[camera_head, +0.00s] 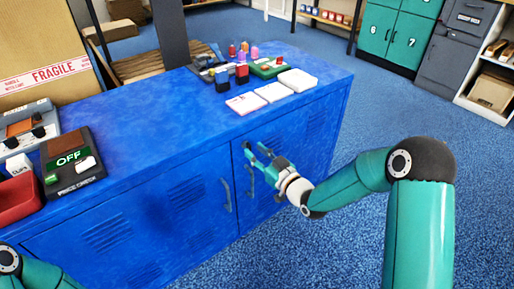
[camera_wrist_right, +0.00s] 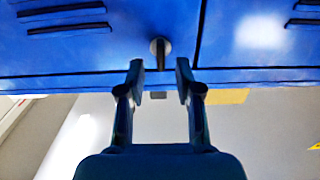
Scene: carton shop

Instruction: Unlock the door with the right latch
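The blue cabinet (camera_head: 180,160) has two door fronts with louvred vents. The left door carries a dark bar handle (camera_head: 226,194). The right door (camera_head: 310,140) has a similar handle (camera_head: 251,181), partly beside my right gripper (camera_head: 256,150). My right gripper is open at the upper left part of the right door. In the right wrist view, a small grey round latch with a dark lever (camera_wrist_right: 160,52) sits just beyond and between the spread fingertips (camera_wrist_right: 160,78). The fingers look apart from it. The latch is hard to make out in the head view. My left gripper is out of view.
On the cabinet top are a price-check device (camera_head: 72,165), a red tray (camera_head: 17,200), white cards (camera_head: 273,92) and several stamps (camera_head: 242,73). A carton (camera_head: 40,50) stands behind at left. Blue carpet (camera_head: 300,245) in front is clear.

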